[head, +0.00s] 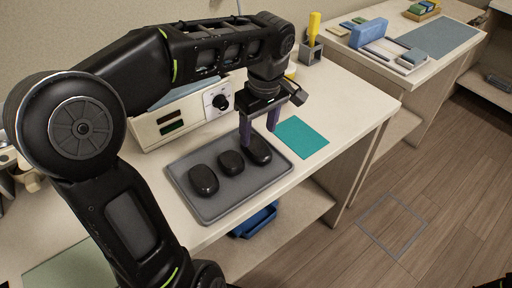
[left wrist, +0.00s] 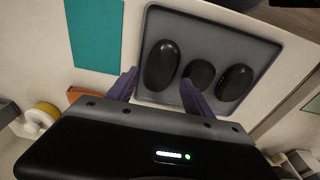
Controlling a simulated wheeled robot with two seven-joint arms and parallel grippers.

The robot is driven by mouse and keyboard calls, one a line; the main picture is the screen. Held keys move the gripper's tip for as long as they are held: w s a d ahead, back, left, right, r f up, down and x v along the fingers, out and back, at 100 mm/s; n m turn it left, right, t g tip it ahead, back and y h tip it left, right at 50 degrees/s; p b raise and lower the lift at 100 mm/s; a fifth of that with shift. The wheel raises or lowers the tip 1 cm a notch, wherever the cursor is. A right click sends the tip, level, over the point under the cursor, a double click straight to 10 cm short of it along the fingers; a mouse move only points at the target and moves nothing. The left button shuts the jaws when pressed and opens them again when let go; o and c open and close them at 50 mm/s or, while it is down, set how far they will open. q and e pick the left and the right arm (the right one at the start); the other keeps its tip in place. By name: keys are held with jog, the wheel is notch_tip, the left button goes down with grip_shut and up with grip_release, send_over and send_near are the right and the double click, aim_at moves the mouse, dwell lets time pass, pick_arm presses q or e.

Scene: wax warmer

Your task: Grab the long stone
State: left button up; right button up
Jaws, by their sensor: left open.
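Three smooth black stones lie in a row on a grey tray (head: 237,200). The long stone (head: 259,150) is at the right end in the head view and at the left of the row in the left wrist view (left wrist: 160,66). My left gripper (head: 258,138) is open, fingers down over the tray's right part, with one finger partly hiding the long stone. In the left wrist view, its fingertips (left wrist: 157,82) stand to either side of the long stone's near end. Contact cannot be told. My right gripper is not in view.
The middle stone (head: 231,162) lies close beside the long one, and a rounder stone (head: 203,180) lies at the left. A teal mat (head: 301,138) is right of the tray. A white warmer box (head: 178,122) stands behind the tray.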

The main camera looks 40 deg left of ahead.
aim_at(256, 144)
pick_arm(q)
jog(key=f, duration=0.4)
jog(key=shift+a+f, duration=0.35)
jog(key=shift+f, duration=0.05)
grip_shut()
dwell(0.6)
